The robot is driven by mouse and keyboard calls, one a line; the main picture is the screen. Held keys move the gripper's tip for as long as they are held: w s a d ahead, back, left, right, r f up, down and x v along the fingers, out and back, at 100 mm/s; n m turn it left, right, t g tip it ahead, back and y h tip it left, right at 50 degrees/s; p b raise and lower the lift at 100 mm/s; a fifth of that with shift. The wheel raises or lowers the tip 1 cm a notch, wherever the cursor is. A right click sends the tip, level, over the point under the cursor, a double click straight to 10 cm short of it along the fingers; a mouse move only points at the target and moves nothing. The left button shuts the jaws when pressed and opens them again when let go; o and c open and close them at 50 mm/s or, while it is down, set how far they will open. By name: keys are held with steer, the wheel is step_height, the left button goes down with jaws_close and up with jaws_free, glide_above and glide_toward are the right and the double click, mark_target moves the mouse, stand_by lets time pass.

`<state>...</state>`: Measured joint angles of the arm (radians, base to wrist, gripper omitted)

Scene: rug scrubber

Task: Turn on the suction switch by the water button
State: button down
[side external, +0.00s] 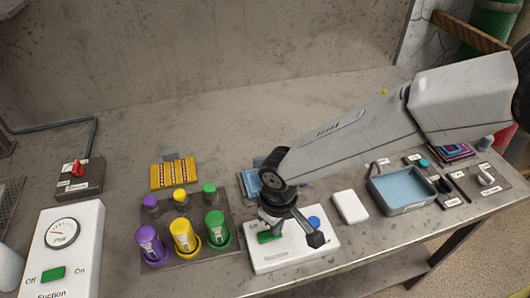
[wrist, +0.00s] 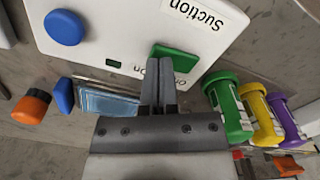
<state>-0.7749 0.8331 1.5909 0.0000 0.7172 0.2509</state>
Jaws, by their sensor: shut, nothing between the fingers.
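A white panel (side external: 325,248) lies on the bench below my gripper, with a green suction switch (side external: 266,237) and a round blue water button (side external: 314,222). In the wrist view the switch (wrist: 176,57) sits beside the "Suction" label, and the blue button (wrist: 64,27) is at upper left. My gripper (wrist: 158,82) is shut and empty, its fingertips pointing down right beside the switch's edge. They partly cover the On/Off lettering. I cannot tell whether they touch the switch, or which way it is set. In the side view my gripper (side external: 272,224) partly hides the panel.
Another white panel (side external: 78,225) with a gauge and green Suction switch stands at far left. Purple, yellow and green bottles (side external: 182,235) stand in a rack left of my gripper. A blue tray (side external: 402,190) and a white block (side external: 350,206) are to the right.

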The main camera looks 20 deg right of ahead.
steer(key=shift+f, duration=0.3)
steer(key=shift+r, duration=3.55)
steer(key=w+d+r+m+t, duration=0.1)
steer(key=d+r+m, duration=0.2)
steer(key=d, duration=1.8)
steer(key=s+d+m+t, duration=0.1)
steer(key=s+d+m, duration=0.2)
steer(key=s+d, duration=0.5)
steer(key=d, duration=0.6)
steer(key=shift+s+r+t, duration=0.15)
steer(key=shift+s+t, duration=0.15)
steer(key=shift+s, duration=0.05)
